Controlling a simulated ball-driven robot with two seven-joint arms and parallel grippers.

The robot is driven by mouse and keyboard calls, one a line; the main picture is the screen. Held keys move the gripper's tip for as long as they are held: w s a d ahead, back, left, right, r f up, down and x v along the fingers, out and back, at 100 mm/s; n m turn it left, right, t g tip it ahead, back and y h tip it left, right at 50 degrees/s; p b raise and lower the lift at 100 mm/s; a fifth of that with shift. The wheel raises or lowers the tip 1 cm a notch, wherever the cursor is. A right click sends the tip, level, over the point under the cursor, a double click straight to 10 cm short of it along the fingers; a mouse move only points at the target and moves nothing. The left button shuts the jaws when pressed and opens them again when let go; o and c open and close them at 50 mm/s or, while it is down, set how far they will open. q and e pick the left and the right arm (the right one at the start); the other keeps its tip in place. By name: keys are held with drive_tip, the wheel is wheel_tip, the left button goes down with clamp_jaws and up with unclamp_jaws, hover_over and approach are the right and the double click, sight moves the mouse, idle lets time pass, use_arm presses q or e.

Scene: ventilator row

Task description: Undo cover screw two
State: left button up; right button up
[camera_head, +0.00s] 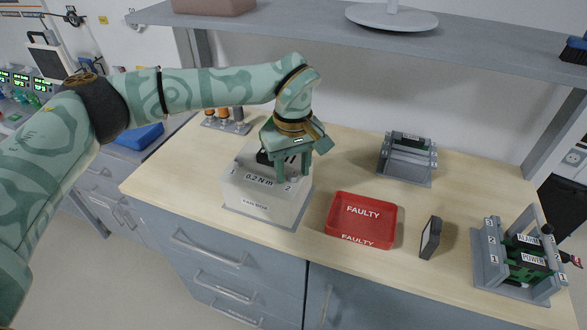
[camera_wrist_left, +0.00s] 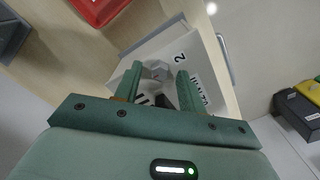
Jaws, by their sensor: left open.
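A pale grey box (camera_head: 262,206) stands on the workbench, with a "0.2 N·m" label and the numbers 1 and 2 on its top. My left gripper (camera_head: 292,174) points down over the side of the box marked 2. In the left wrist view, a grey hexagonal screw head (camera_wrist_left: 156,70) sits on the box top (camera_wrist_left: 153,54) beside the number 2. My left gripper (camera_wrist_left: 160,76) is open, with one finger on each side of the screw head; whether they touch it I cannot tell. My right gripper is not in view.
A red "FAULTY" tray (camera_head: 333,233) stands right of the box, with a small dark block (camera_head: 430,238) beyond it. A grey rack (camera_head: 407,158) is behind, and another with green modules (camera_head: 520,262) is at right. A shelf (camera_head: 300,25) hangs above.

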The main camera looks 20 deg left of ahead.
use_arm(q)
clamp_jaws()
idle(0.3)
